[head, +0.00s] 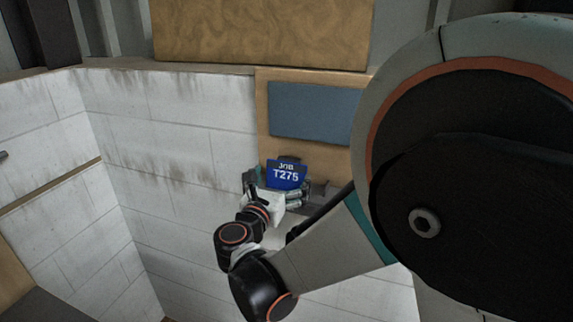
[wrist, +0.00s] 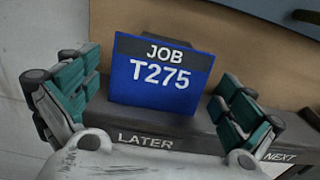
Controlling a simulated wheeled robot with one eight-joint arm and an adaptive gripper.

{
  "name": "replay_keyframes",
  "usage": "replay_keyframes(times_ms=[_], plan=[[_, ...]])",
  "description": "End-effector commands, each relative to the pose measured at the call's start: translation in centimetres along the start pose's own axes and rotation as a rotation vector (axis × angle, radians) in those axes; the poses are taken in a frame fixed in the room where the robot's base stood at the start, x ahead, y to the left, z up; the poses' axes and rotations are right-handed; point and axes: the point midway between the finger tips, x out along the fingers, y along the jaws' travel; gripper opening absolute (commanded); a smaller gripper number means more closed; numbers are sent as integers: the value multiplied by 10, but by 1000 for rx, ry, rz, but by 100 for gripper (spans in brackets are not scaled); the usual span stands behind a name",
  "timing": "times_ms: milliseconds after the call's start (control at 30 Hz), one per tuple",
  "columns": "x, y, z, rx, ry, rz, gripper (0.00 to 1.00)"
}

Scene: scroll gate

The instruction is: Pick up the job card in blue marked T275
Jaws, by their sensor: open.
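The blue job card (wrist: 160,82) has a dark top band reading "JOB" and white "T275" below it. My gripper (wrist: 158,100) is open, with one finger on each side of the card and visible gaps to both. In the head view the card (head: 286,174) shows just above my gripper (head: 279,185), against the wooden board. The card's lower edge is hidden behind the holder's front.
The holder continues right to a part labelled "NEXT" (wrist: 280,157). A wooden board (head: 264,115) with a blue-grey panel (head: 315,111) rises behind. White block walls (head: 165,130) stand to the left. My arm covers the right side of the head view.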

Motion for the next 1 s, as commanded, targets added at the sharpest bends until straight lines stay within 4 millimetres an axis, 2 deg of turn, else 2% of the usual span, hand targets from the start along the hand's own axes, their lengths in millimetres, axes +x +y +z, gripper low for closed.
replay_keyframes(times_ms=[200, 467, 500, 633, 1000], plan=[[33, -2, -1, 0, 0, -3, 100], [39, -1, 0, 0, 0, 0, 100], [39, -1, 0, 0, 0, 0, 98], [39, -1, 0, 0, 0, 0, 68], [39, -1, 0, 0, 0, -1, 66]])
